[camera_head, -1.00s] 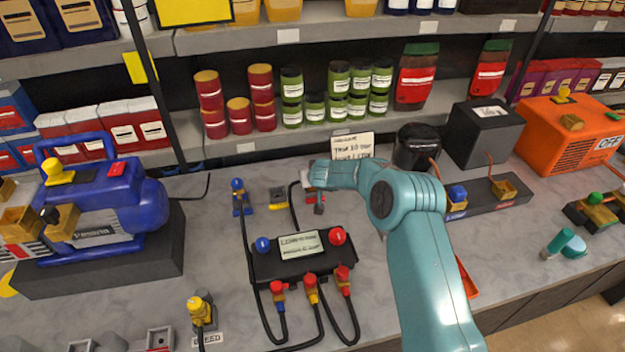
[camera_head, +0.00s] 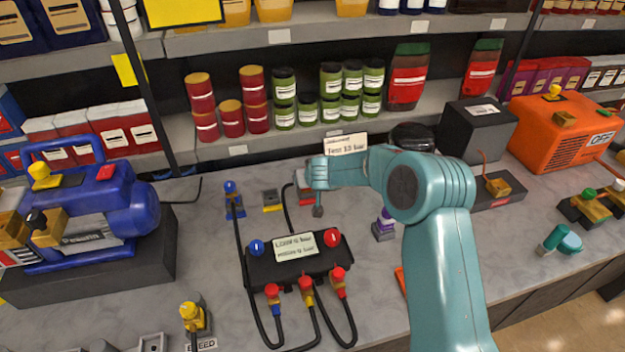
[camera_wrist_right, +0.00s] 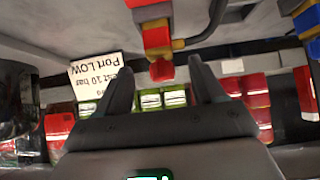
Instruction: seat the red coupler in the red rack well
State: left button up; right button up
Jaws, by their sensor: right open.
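In the right wrist view a red coupler (camera_wrist_right: 157,38) with yellow bands and a black hose meets a red block at the top edge, likely the red rack well (camera_wrist_right: 150,12). I cannot tell how deep it sits. My right gripper (camera_wrist_right: 162,86) is open and empty, with its fingers on either side of the coupler's red end and a little short of it. My left gripper is not in view.
Left of the gripper stand a blue coupler (camera_head: 233,203) and a grey-yellow rack well (camera_head: 271,201). In front lies a black manifold (camera_head: 262,272) with several hoses. A purple coupler (camera_head: 384,222) stands to the right. A sign (camera_head: 345,145) stands behind.

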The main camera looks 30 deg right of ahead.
jog(key=v, duration=0.6)
dwell(0.5)
